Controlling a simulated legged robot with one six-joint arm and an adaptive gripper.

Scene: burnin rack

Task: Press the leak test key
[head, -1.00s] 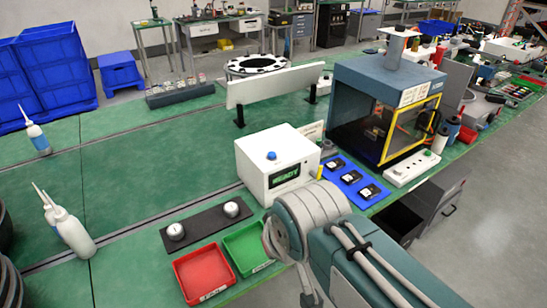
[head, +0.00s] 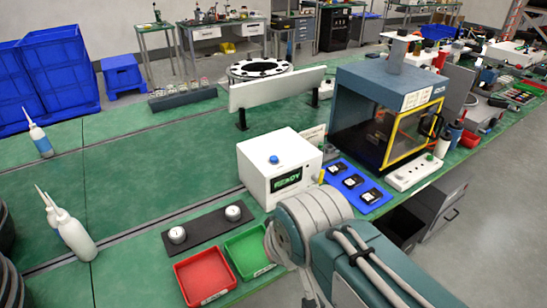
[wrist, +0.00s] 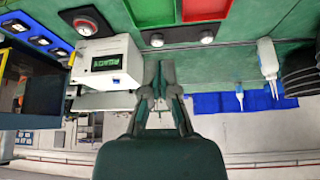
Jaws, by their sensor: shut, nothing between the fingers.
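A white box-shaped tester (head: 255,165) stands on the green bench in the head view. A round blue key (head: 273,159) is on its top, and a green READY display (head: 286,179) is on its front. In the head view my arm hides the gripper.
A dark strip with two round metal pieces (head: 206,225), a red tray (head: 205,276) and a green tray (head: 247,250) lie before the tester. A blue mat (head: 356,200) and a yellow-framed chamber (head: 388,110) stand right. A pale panel (head: 277,87) stands behind. Bench left is mostly clear.

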